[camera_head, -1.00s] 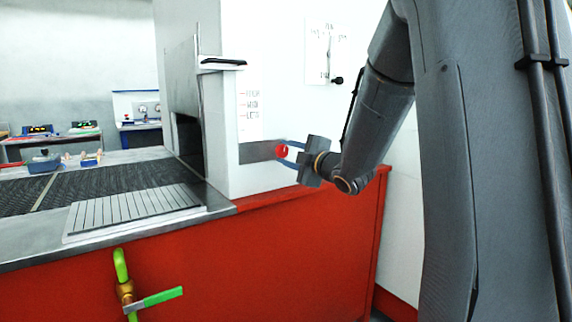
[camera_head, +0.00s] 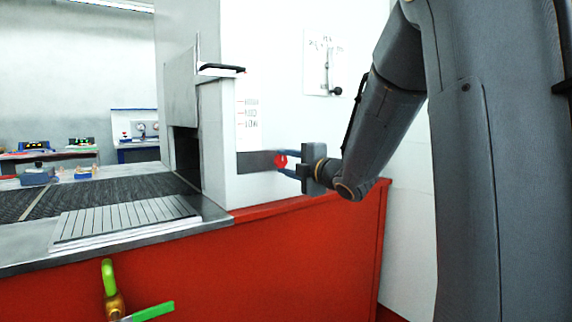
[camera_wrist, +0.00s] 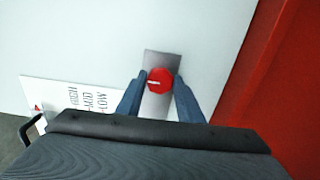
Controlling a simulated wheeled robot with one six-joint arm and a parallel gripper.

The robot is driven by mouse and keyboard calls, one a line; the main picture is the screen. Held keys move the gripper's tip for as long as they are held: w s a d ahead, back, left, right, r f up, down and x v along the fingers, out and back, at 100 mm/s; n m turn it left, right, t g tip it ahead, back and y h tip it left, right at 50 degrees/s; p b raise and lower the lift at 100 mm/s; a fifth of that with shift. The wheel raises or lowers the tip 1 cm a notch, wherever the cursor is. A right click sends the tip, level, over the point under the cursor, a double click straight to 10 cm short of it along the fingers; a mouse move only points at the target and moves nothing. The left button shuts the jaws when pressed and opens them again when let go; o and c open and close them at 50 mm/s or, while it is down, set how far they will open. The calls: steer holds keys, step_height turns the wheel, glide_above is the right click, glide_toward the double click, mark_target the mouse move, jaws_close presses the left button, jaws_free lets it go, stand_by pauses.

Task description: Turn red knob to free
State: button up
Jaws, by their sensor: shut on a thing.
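The red knob (camera_head: 280,160) sits on a grey metal plate (camera_head: 256,162) on the white machine's side, just above the red base. In the wrist view the red knob (camera_wrist: 160,80) is a round disc with a small pale mark on its face. My gripper (camera_head: 284,160) reaches it from the right. In the wrist view my gripper (camera_wrist: 159,86) has its two blue fingers on either side of the knob, shut on it. The knob's back is hidden, and I cannot read the mark.
A label reading HIGH, MID, LOW (camera_head: 251,117) is above the plate. A dial panel with a black lever (camera_head: 335,91) is to the upper right. A mesh belt (camera_head: 100,190) enters the machine at left. A green-handled valve (camera_head: 150,311) is on the red front.

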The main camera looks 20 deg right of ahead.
steer(key=o, duration=1.1)
steer(key=shift+c, duration=0.2)
steer(key=v, duration=0.8)
